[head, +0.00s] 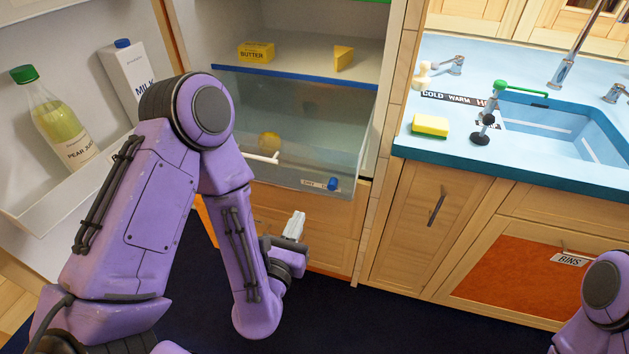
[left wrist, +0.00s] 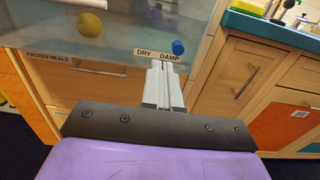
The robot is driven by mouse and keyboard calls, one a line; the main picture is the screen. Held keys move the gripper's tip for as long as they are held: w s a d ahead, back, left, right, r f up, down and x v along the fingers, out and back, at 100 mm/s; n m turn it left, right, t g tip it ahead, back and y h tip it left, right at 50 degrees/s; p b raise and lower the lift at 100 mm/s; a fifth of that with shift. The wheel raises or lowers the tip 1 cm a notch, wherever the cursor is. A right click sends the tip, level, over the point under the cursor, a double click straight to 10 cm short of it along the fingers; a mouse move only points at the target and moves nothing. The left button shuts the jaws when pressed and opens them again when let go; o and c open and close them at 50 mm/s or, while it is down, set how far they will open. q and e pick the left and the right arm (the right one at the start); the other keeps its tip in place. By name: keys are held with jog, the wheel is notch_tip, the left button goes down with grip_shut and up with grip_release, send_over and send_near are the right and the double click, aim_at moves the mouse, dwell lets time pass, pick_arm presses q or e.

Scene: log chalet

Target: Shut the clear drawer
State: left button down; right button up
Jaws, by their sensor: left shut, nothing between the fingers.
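The clear drawer (head: 320,150) sits in the open fridge below a shelf and looks pulled out. A round yellow fruit (head: 269,141) lies inside it, and a blue slider knob (head: 333,184) is on its lower front. In the left wrist view the drawer front (left wrist: 130,30) carries a DRY/DAMP label. My left gripper (head: 294,224) is shut and empty, in front of the drawer and below its front edge in the head view. In the left wrist view its fingertips (left wrist: 160,68) overlap the label's lower edge; I cannot tell whether they touch. My right gripper is out of view.
The open fridge door (head: 60,205) at left holds a juice bottle (head: 62,125) and a milk carton (head: 128,75). Butter (head: 256,52) and cheese (head: 343,57) sit on the shelf above. Wooden cabinets (head: 425,220) and a blue sink counter (head: 430,145) stand at right.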

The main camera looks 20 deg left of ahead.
pick_arm(q)
jog(key=b, duration=0.5)
send_near(319, 172)
jog(key=s+f, duration=0.1)
jog(key=s, duration=0.1)
jog(key=w+b, duration=0.1)
jog(key=w, duration=0.1)
jog(key=w+b, duration=0.2)
jog(key=w, duration=0.1)
jog(key=w+b, duration=0.2)
jog(key=w, duration=0.1)
jog(key=shift+w+a+r, duration=0.1)
jog(key=shift+a+r, duration=0.3)
jog(key=shift+w, duration=0.3)
